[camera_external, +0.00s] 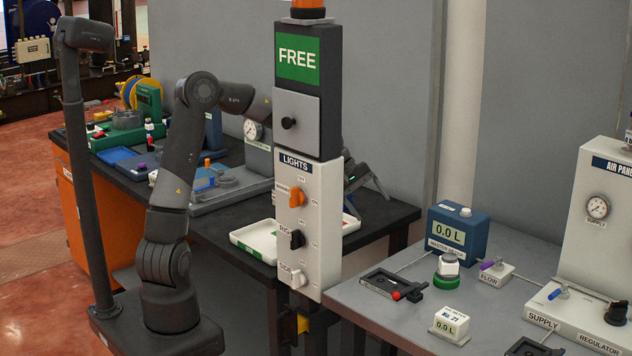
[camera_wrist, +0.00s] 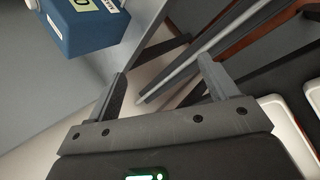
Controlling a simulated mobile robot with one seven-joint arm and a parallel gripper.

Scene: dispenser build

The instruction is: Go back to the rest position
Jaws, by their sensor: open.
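My gripper (camera_external: 371,205) hangs to the right of the lights column, above the right end of the black workbench. The column hides part of my arm and wrist. In the wrist view my gripper (camera_wrist: 162,70) shows two grey fingers spread wide apart. Nothing is between them, and they touch nothing that I can see. The gap between the benches and a pale floor lie beyond the fingers.
The lights column (camera_external: 308,220) with a green FREE sign stands before my arm. A white tray (camera_external: 252,243) lies on the black bench (camera_external: 395,212). A blue master meter (camera_external: 457,232) stands on the grey bench; it also shows in the wrist view (camera_wrist: 88,28).

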